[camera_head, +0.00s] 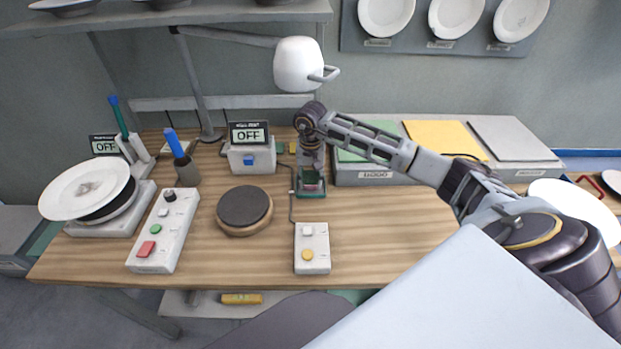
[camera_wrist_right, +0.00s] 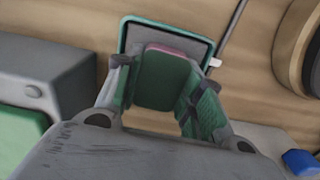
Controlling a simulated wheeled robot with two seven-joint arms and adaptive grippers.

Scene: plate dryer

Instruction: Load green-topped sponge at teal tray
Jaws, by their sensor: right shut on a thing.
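My right gripper (camera_head: 311,172) reaches down over the teal tray (camera_head: 312,194), in front of the grey bins. In the right wrist view, its two fingers (camera_wrist_right: 158,92) are shut on the green-topped sponge (camera_wrist_right: 163,80), one on each side. The sponge shows a green face and a pink edge. The teal tray (camera_wrist_right: 125,42) has a grey inside and a teal rim, and lies right behind the sponge in that view. I cannot tell whether the sponge touches the tray. In the head view the sponge is mostly hidden by the gripper. My left gripper is not in view.
A control box with a yellow button (camera_head: 311,250) stands in front of the tray. A round dark-topped disc (camera_head: 245,208) and an OFF display box (camera_head: 250,152) are to its left. Grey bins (camera_head: 375,176) stand close on its right. The front right wooden tabletop is clear.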

